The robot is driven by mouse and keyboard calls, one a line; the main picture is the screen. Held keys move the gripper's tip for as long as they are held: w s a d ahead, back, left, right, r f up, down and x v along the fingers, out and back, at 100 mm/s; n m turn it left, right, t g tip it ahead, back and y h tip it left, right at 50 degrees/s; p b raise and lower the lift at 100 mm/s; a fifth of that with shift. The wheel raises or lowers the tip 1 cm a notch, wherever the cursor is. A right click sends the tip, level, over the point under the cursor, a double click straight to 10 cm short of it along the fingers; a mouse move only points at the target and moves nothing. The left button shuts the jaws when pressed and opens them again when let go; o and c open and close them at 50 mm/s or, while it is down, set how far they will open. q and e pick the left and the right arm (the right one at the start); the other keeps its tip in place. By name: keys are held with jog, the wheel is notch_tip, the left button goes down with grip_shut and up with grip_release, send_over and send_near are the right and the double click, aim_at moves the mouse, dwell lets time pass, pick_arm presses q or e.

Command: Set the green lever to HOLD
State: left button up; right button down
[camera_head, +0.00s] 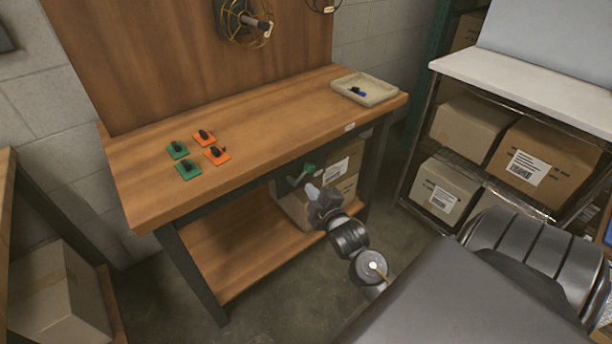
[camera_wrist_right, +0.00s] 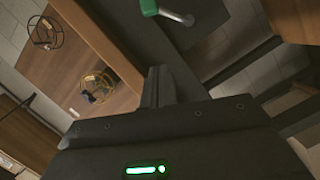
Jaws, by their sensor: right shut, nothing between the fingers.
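The green lever (camera_head: 308,168) shows under the front edge of the workbench, toward its right side, by a dark panel. In the right wrist view its green handle (camera_wrist_right: 150,7) is at the top edge, with a grey metal rod running to the right. My right gripper (camera_head: 313,190) is just below and in front of the lever in the head view, apart from it as far as I can tell. In the wrist view my right gripper's fingers (camera_wrist_right: 158,86) are together and empty. I cannot read any HOLD mark. My left gripper is not in view.
The wooden workbench (camera_head: 270,115) carries several green and orange plates with black knobs (camera_head: 203,136) and a beige tray (camera_head: 375,94). Wire cages (camera_head: 243,22) hang on the back panel. Boxes (camera_head: 341,170) stand on the lower shelf behind my gripper. A box rack (camera_head: 500,75) stands right.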

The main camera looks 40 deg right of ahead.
aim_at(305, 173)
jog(key=x, duration=0.9)
jog(key=shift+w+d+f, duration=0.1)
jog(key=shift+w, duration=0.15)
jog(key=d, duration=0.1)
jog(key=f, duration=0.1)
jog(key=d, duration=0.1)
jog(key=shift+w+d+f, duration=0.2)
jog(key=shift+d+f, duration=0.05)
jog(key=shift+d, duration=0.1)
jog(key=shift+d+f+b, duration=0.2)
jog(key=shift+d+b, duration=0.1)
jog(key=shift+d, duration=0.15)
jog(key=shift+w, duration=0.1)
